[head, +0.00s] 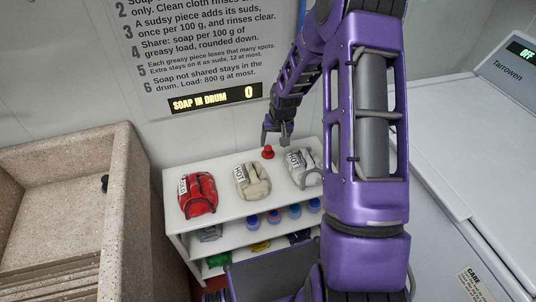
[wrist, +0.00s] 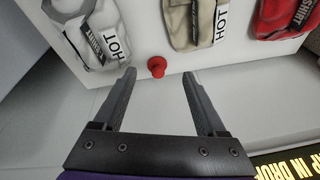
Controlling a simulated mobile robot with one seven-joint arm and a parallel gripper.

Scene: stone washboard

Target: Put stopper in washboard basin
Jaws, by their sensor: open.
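A small red stopper (head: 268,152) stands on the white shelf's top near its back edge. In the wrist view the red stopper (wrist: 156,67) shows ahead of and between the fingertips, apart from both. My gripper (head: 277,134) is open and empty, just above and behind the stopper; its two dark fingers spread wide in the wrist view (wrist: 158,73). The washboard basin (head: 113,215) is speckled stone and stands at the left. Its ribbed slope shows at lower left. A small dark knob (head: 104,183) sits on its inner right wall. The drain is not visible.
A red bundle (head: 198,194), a beige bundle (head: 252,181) and a grey-white bundle (head: 303,167) lie on the white shelf (head: 222,215). Blue-topped containers (head: 274,216) stand below. A wall sign reads "SOAP IN DRUM 0" (head: 214,98). A white machine (head: 450,130) stands right.

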